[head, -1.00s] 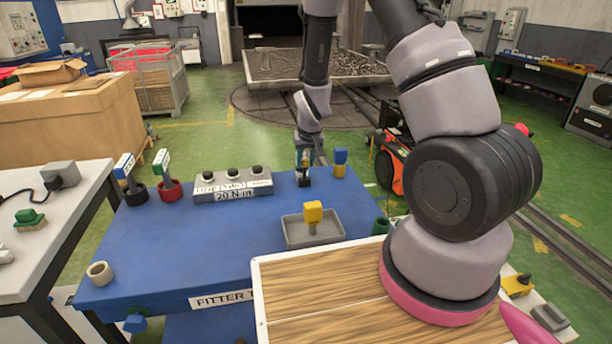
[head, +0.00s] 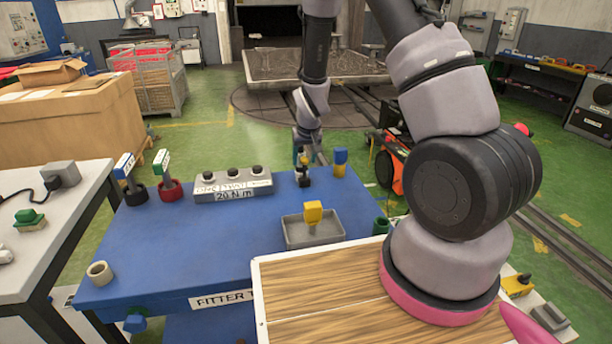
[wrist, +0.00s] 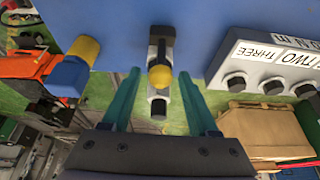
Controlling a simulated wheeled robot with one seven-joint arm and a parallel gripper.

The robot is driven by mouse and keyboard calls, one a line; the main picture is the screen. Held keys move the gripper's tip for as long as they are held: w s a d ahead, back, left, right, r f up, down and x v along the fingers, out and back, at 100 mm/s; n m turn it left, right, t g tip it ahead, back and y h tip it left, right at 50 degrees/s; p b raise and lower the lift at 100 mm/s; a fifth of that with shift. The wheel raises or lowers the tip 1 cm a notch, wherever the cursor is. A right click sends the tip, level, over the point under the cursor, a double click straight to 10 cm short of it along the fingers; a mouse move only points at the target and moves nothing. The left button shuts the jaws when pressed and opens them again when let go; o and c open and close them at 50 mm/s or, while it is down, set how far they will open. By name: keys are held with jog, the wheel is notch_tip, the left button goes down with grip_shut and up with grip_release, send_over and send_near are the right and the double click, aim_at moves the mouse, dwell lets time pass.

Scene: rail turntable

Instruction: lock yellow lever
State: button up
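The yellow lever, a yellow ball knob (wrist: 160,77) on a black-and-grey base, sits at the table's far edge. It also shows small in the head view (head: 304,160), partly hidden by my gripper. My gripper (wrist: 159,73) is open, with one teal finger on each side of the knob and nothing held. I cannot tell whether either finger touches the lever. In the head view my gripper (head: 303,155) is at the lever, above the table's far edge.
Two upright tools stand in black and red cups at left.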

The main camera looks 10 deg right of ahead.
jog(key=v, duration=0.7)
dwell(0.5)
jog(key=s+d+r+m+t+y, duration=0.15)
jog(key=s+r, duration=0.25)
jog(key=r, duration=0.5)
jog(key=s+d+r+m+g, duration=0.1)
jog(key=s+d+r, duration=0.15)
jog(key=r, duration=0.75)
jog(key=s+d+r+m+t, duration=0.1)
jog(key=s+r, duration=0.5)
jog(key=s, duration=0.3)
jog(key=s+r+t, duration=0.1)
jog(key=s+r, duration=0.5)
jog(key=s, duration=0.4)
jog(key=shift+d+m, duration=0.35)
jog(key=shift+d, duration=0.05)
jog(key=shift+r+y, duration=0.15)
jog(key=shift+y, duration=0.1)
